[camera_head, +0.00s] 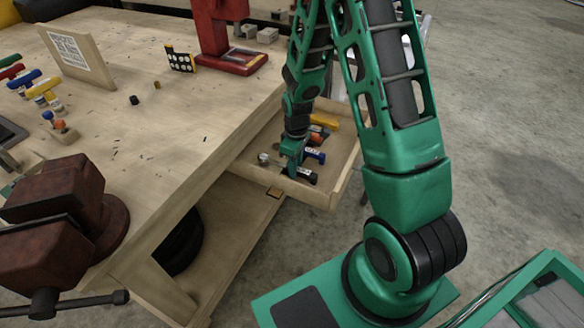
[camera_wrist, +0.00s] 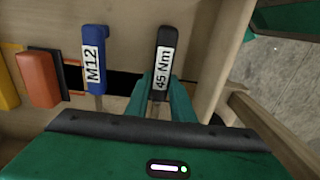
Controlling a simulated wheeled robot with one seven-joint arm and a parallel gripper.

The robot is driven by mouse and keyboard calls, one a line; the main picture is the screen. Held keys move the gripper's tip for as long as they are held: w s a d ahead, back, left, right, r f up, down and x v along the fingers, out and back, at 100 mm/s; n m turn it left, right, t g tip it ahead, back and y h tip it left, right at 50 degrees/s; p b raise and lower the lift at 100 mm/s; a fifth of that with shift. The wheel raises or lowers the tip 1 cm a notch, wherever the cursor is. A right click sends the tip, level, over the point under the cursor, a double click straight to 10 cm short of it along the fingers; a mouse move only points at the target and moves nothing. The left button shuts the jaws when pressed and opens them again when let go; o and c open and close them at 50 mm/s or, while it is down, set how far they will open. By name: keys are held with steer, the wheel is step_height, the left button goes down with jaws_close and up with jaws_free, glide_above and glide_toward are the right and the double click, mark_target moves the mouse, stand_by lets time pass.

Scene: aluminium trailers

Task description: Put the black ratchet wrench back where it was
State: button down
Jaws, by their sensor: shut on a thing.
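The black ratchet wrench (camera_wrist: 165,50) has a white label reading "45 Nm" on its handle. My gripper (camera_wrist: 163,100) is shut on it, one finger on each side of the handle. In the head view my gripper (camera_head: 291,170) reaches down into an open wooden drawer (camera_head: 328,193) at the workbench side. The wrench's dark handle (camera_head: 307,176) shows there low in the drawer, near its front wall. The wrist view cannot settle whether the wrench rests on the drawer floor. The rest of the wrench is hidden by my gripper body.
A blue M12 tool (camera_wrist: 97,60) lies just left of the wrench, with orange (camera_wrist: 40,78) and yellow (camera_wrist: 5,85) handles beyond. The workbench (camera_head: 200,120) carries a red vise (camera_head: 60,215). The drawer's walls are close around my gripper.

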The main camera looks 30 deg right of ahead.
steer(key=shift+s+f, duration=0.2)
steer(key=shift+f, duration=0.25)
steer(key=c, duration=1.5)
jaws_free()
steer(key=shift+o, duration=0.2)
steer(key=shift+w+d, duration=0.1)
steer(key=shift+w+d, duration=0.1)
steer(key=shift+r, duration=0.1)
